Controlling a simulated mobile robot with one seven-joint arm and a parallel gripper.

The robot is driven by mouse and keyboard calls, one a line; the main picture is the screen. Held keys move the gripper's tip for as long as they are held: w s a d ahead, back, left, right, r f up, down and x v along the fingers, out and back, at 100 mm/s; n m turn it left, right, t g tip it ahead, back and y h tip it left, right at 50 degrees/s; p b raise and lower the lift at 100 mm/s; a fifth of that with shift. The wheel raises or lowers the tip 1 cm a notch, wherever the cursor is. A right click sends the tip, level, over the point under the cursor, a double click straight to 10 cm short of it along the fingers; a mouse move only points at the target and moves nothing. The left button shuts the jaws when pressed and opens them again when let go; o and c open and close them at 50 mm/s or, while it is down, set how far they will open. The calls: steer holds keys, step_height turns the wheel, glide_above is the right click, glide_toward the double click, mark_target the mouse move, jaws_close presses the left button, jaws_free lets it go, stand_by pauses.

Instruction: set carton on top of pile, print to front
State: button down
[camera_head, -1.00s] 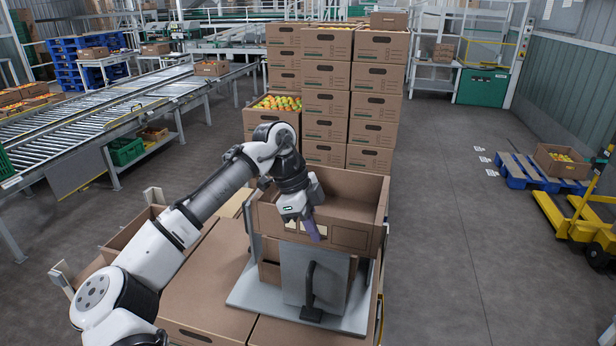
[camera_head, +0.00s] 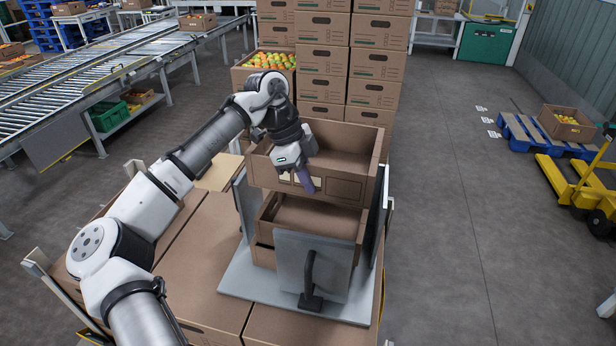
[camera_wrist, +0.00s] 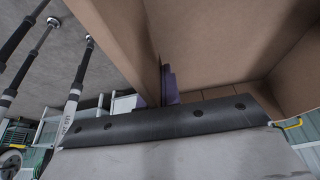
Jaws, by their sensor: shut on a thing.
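My gripper (camera_head: 305,181) is shut on the near wall of an open brown carton (camera_head: 344,188), purple fingertips over its rim. The carton looks empty and hangs roughly level; a pale patch shows on its near face beside the fingers, but I cannot tell whether it is print. In the wrist view the carton's wall (camera_wrist: 115,35) runs between the purple fingers (camera_wrist: 168,88). Below, another open carton (camera_head: 318,214) sits in a grey metal holder (camera_head: 240,280). A tall pile of closed cartons (camera_head: 378,70) with green print stands behind.
The holder has upright side plates and a black handle (camera_head: 309,285). Closed cartons (camera_head: 205,265) lie beside it. A roller conveyor (camera_head: 110,75) runs at left; a yellow pallet truck (camera_head: 570,185) stands right.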

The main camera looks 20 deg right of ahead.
mark_target(308, 196)
step_height(308, 196, down, 5)
steer(key=b, duration=0.3)
steer(key=shift+r+b, duration=0.15)
steer(key=shift+b, duration=0.25)
steer(key=shift+f+b, duration=0.75)
steer(key=shift+f, duration=1.7)
steer(key=shift+f+b, duration=0.35)
steer(key=shift+f, duration=0.65)
steer(key=c, duration=1.5)
jaws_free()
steer(key=shift+c, duration=0.4)
steer(key=shift+c, duration=1.3)
steer(key=shift+r, duration=0.15)
